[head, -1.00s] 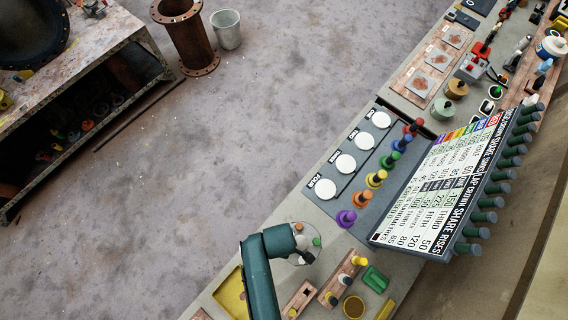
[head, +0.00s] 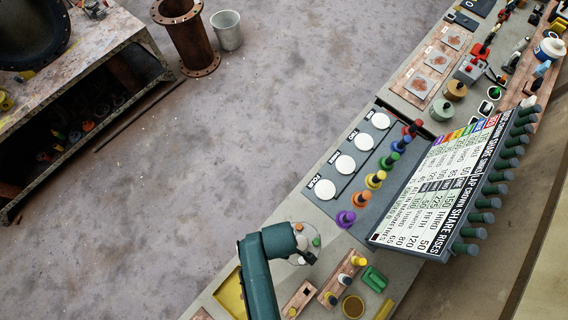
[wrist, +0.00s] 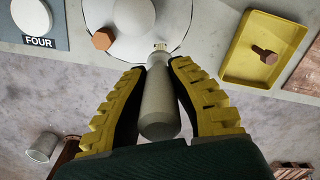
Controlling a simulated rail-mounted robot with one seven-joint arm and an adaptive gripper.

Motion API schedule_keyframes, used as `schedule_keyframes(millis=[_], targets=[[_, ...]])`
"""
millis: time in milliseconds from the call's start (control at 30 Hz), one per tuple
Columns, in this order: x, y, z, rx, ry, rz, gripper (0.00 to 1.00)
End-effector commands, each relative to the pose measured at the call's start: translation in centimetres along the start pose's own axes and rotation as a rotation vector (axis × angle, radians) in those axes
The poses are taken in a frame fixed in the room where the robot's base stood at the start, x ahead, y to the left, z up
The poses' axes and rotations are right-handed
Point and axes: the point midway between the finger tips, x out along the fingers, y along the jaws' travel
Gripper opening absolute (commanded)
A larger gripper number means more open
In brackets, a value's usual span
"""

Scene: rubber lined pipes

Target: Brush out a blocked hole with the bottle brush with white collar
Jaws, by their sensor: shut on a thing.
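In the wrist view, my gripper (wrist: 158,100) has two yellow ridged fingers shut on a grey, bottle-shaped handle (wrist: 158,110), apparently the bottle brush's. The handle's thick rounded end points toward the camera, and its narrow neck points to the round white plate (wrist: 180,18). A small pale piece shows at the neck; I cannot tell whether it is the white collar. The bristles and any blocked hole are hidden. The plate carries a grey dome (wrist: 133,14) and an orange hexagonal piece (wrist: 103,39). In the head view, my arm hides part of the plate (head: 311,230).
A yellow tray (wrist: 232,65) with a brown bolt lies right of the plate in the wrist view. A grey panel with white discs (head: 345,163) and coloured knobs, and a tilted price board (head: 432,190), stand farther along the bench. The floor left of the bench is mostly open.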

Motion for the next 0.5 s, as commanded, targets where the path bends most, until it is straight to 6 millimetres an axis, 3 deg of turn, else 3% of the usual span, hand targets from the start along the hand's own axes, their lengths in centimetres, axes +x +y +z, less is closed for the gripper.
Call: schedule_keyframes(millis=[500], targets=[[-4.1,0.1,0.1,0.0,0.001,0.002,0.0]])
